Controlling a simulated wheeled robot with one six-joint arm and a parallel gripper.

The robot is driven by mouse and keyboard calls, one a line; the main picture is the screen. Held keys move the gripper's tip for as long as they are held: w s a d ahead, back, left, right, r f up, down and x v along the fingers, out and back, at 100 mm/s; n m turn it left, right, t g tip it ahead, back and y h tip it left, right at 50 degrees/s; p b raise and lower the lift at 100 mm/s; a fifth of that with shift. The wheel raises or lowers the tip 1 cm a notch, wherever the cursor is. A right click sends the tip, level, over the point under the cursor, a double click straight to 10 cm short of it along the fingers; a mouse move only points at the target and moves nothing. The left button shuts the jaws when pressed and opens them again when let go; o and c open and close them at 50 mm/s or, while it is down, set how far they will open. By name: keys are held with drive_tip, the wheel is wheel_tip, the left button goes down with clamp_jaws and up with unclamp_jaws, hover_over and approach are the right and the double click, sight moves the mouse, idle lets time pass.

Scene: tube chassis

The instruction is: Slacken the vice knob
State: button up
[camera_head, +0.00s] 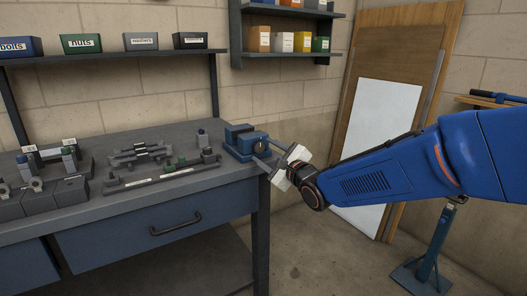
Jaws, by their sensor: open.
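The blue vice (240,138) sits at the right front corner of the grey workbench (215,176). Its knob (260,147) shows as a small dark part on the side facing my gripper. My gripper (263,151) comes in from the right, with a white body and two grey fingers pointing left at the vice. The fingers are apart, and their tips overlap the knob area in the picture. I cannot tell whether they touch the knob or stand around it. Part of the vice's right side is hidden behind the fingers.
Metal parts and fixtures (160,175) lie on the bench left of the vice. Labelled bins (81,43) stand on a shelf above. A wooden board with a white panel (385,130) leans on the wall behind my arm. A blue stand (425,255) is at lower right.

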drive_tip(key=shift+x, duration=0.95)
drive_tip(key=c, duration=1)
drive_tip(key=shift+c, duration=0.3)
